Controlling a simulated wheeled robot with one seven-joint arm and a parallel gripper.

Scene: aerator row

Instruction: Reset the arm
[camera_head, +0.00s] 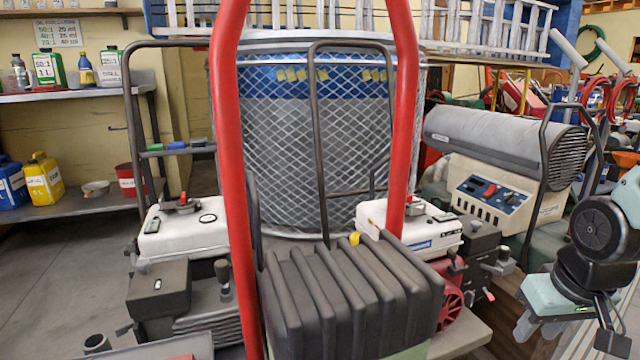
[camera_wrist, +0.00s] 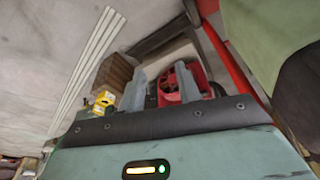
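My arm (camera_head: 600,240), pale green with black joints, is folded at the right edge of the head view. A red part (camera_wrist: 168,88) shows behind and beside the right finger, and a brown block (camera_wrist: 113,74) and a small yellow item (camera_wrist: 104,100) show left of the fingers.
Aerator machines with white engine covers (camera_head: 184,226) (camera_head: 410,228), a black ribbed part (camera_head: 350,290) and a red tube handle (camera_head: 232,180) fill the front. A grey cylindrical heater (camera_head: 505,145) stands close left of my arm. Shelves with bottles (camera_head: 70,95) are at left; bare floor (camera_head: 60,270) lies below.

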